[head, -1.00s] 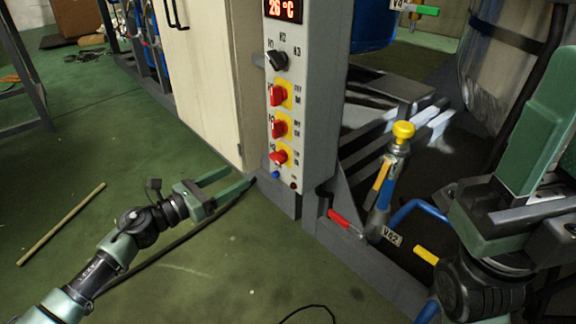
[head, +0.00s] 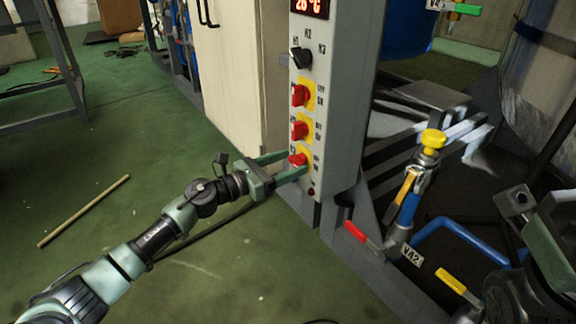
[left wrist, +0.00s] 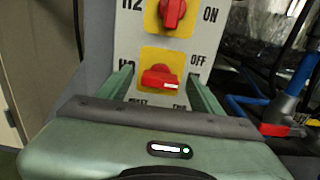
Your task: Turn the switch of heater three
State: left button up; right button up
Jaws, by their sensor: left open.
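The switch of heater three (head: 298,160) is the lowest of three red knobs on yellow plates on the grey control panel (head: 337,100). In the left wrist view the knob (left wrist: 159,77) lies roughly crosswise, slightly tilted, close ahead between my fingers. My left gripper (head: 296,163) is open, with one green finger on each side of this knob. I cannot tell whether the fingers touch it. The lettering beside and below this switch is partly hidden by the gripper.
The middle red switch (head: 299,130), marked H2 in the wrist view, sits just above. A black selector knob (head: 300,60) and a red temperature display (head: 310,6) are higher up. A valve with a yellow top (head: 433,139) and blue pipes stand right.

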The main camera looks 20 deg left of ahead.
pick_arm(q)
jog(key=c, duration=1.4)
